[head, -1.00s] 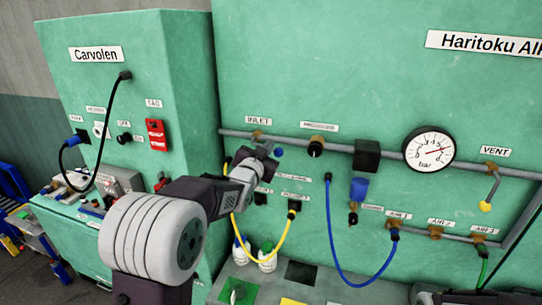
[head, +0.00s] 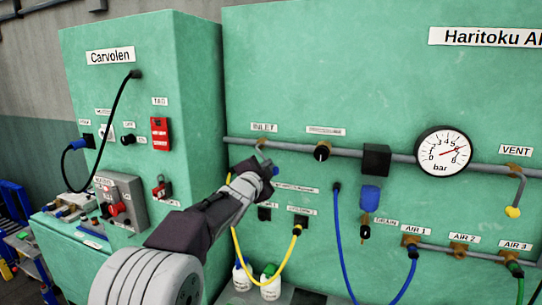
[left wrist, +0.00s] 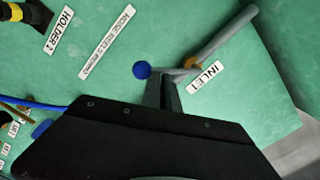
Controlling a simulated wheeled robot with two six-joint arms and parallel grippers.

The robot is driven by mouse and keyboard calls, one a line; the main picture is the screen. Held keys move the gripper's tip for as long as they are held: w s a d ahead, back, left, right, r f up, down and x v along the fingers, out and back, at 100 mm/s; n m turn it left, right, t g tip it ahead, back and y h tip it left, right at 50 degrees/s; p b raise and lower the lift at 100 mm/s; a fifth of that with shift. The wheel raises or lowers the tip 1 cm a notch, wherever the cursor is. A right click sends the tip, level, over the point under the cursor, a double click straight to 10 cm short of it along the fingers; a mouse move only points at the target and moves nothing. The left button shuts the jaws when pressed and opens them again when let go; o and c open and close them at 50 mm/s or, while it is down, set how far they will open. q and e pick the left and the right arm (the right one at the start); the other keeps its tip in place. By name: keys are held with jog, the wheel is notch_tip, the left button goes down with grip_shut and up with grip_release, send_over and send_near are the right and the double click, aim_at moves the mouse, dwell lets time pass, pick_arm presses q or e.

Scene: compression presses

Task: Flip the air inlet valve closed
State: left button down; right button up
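The air inlet valve (head: 262,145) is a brass fitting on the grey pipe below the INLET label in the head view. Its lever ends in a blue knob (head: 275,171), partly behind my left gripper (head: 264,171). In the left wrist view the brass valve (left wrist: 193,63) has a short grey lever running left to the blue knob (left wrist: 142,70). The fingertips of my left gripper (left wrist: 163,82) are close together at this lever, between knob and valve. Whether they touch or clasp it is unclear. My right gripper is not in view.
The pipe (head: 340,152) runs right past a black knob (head: 321,152), a black box (head: 376,160) and a pressure gauge (head: 443,152) to the vent valve (head: 515,190). A yellow hose (head: 240,245) hangs below my gripper. The Carvolen cabinet (head: 120,85) juts out at left.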

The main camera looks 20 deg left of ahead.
pick_arm(q)
jog(key=shift+a+f+m+b, duration=0.3)
jog(key=shift+m+b, duration=0.25)
jog(key=shift+m, duration=0.2)
jog(key=shift+a+f+m+b, duration=0.2)
jog(key=shift+a+m+b, duration=0.15)
jog(key=shift+m+b, duration=0.3)
jog(key=shift+a+f+m+b, duration=0.3)
jog(key=shift+m+b, duration=0.15)
jog(key=shift+m, duration=0.35)
jog(key=shift+w+a+f+m+b, duration=0.15)
jog(key=shift+a+m+b, duration=0.55)
jog(key=shift+m, duration=0.5)
